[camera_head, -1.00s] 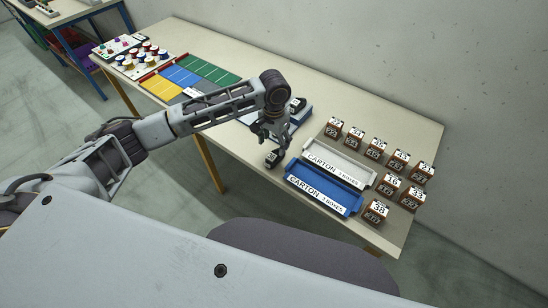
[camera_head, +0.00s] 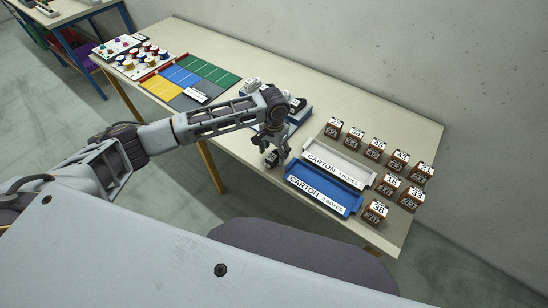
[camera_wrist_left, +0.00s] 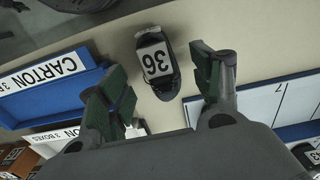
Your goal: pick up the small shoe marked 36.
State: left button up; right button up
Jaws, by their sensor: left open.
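The small dark shoe marked 36 (camera_wrist_left: 157,66) lies on the table, its white label facing up in the left wrist view. In the head view the shoe (camera_head: 271,159) is near the table's front edge, left of the blue carton. My left gripper (camera_wrist_left: 165,88) is open and empty. Its fingertips are spread to either side of the shoe in the picture, with the shoe slightly beyond them. In the head view my left gripper (camera_head: 279,151) hangs just above and beside the shoe, partly hidden by the wrist. My right gripper is not in view.
A blue carton tray (camera_head: 343,207) and a grey carton tray (camera_head: 369,177) lie to the right. Several brown numbered boxes (camera_head: 375,211) stand beyond them. A blue-edged white board (camera_wrist_left: 264,100) is close on the gripper's other side. A coloured mat (camera_head: 211,72) lies further left.

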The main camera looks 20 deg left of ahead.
aim_at(274, 154)
pick_arm(q)
jog(key=shift+f, duration=1.8)
jog(key=c, duration=1.1)
jog(key=shift+r, duration=0.15)
jog(key=shift+r, duration=4.9)
